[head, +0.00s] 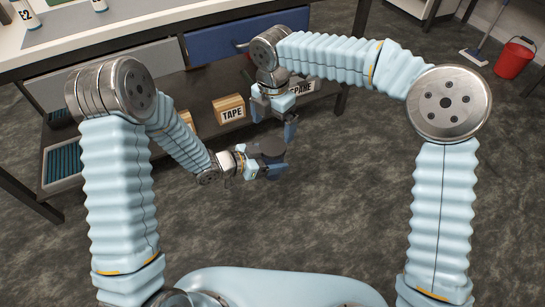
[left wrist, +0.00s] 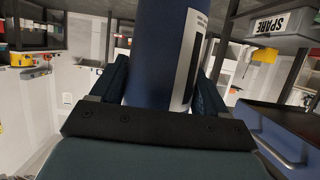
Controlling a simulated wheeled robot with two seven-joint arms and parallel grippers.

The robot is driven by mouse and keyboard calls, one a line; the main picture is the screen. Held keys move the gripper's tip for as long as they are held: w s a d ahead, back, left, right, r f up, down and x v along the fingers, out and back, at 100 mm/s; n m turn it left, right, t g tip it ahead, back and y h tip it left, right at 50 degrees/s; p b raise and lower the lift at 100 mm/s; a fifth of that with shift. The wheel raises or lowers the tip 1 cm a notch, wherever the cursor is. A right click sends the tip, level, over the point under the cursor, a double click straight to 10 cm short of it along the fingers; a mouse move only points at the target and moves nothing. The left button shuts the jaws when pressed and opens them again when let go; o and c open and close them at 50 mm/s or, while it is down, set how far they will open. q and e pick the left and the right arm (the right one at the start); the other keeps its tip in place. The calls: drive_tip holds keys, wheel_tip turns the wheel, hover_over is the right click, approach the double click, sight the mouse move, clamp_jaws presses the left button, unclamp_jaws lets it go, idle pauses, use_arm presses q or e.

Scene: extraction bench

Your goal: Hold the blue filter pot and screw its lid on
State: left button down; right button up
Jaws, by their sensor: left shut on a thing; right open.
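The blue filter pot (left wrist: 158,60) fills the middle of the left wrist view, a dark blue cylinder with a white label on its right side. My left gripper (head: 271,164) is shut on it, with a finger on each side. In the head view a dark round top (head: 270,147) shows at the left gripper; I cannot tell whether it is the lid or the pot's own top. My right gripper (head: 275,120) is open, just beyond and above that top, with nothing seen between its fingers.
A bench with a blue drawer (head: 235,40) stands at the back left. Its lower shelf holds a TAPE box (head: 230,109) and a SPARE box (head: 301,86), close behind the grippers. A red bucket (head: 514,60) stands far right.

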sight(273, 145)
drive_tip(key=shift+f, duration=4)
drive_tip(key=c, duration=1.1)
drive_tip(key=m, duration=0.9)
drive_tip(key=shift+m, duration=0.4)
